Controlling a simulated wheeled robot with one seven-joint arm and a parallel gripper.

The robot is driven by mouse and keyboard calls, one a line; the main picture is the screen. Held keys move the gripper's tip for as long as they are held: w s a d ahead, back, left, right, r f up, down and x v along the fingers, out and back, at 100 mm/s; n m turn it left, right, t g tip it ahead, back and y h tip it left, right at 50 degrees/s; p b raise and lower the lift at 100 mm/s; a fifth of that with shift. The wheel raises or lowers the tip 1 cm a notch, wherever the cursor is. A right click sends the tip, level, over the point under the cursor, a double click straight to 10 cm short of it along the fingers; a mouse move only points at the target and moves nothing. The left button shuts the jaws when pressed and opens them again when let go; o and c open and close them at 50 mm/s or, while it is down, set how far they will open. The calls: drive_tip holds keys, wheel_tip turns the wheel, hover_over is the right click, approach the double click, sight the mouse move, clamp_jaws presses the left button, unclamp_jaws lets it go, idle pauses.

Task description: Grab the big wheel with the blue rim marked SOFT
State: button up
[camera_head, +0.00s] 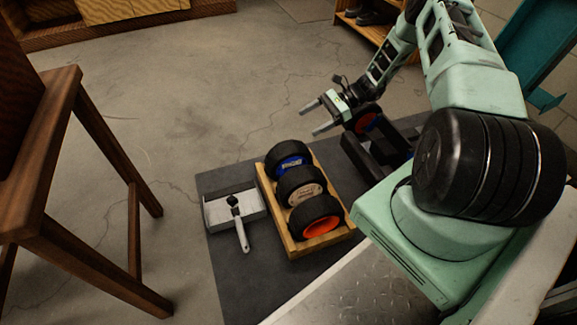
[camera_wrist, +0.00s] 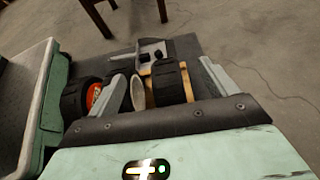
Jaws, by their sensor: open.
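The wheel with the blue rim (camera_head: 290,161) is a black tyre standing upright at the far end of a wooden tray (camera_head: 268,212). Its rim lettering is too small to read. A tan-rimmed wheel (camera_head: 300,187) and an orange-rimmed wheel (camera_head: 320,219) stand nearer in the same tray. My gripper (camera_head: 318,118) is open and empty, beyond and to the right of the blue-rimmed wheel, apart from it. In the wrist view, a black tyre (camera_wrist: 168,82) shows between my fingers (camera_wrist: 163,82), farther off; no blue rim is visible there.
A grey metal box (camera_head: 222,212) with a dark-knobbed tool lies left of the tray on the dark mat (camera_head: 234,270). A black car body (camera_head: 378,152) with a red-rimmed wheel (camera_head: 367,122) is close right of my gripper. A wooden chair (camera_head: 105,262) stands left.

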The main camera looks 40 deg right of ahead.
drive_tip(key=b, duration=0.3)
approach(291, 144)
drive_tip(key=a+f, duration=0.1)
drive_tip(key=a, duration=0.1)
drive_tip(key=shift+w+a+f, duration=0.2)
drive_tip(key=shift+w+a, duration=0.1)
drive_tip(key=shift+a, duration=0.2)
drive_tip(key=b+x, duration=0.3)
drive_tip(key=x, duration=0.2)
drive_tip(key=shift+d+f, duration=0.1)
drive_tip(key=shift+w+a+b, duration=0.1)
drive_tip(key=shift+a+b, duration=0.2)
drive_tip(key=shift+a, duration=0.3)
drive_tip(key=c, duration=1.8)
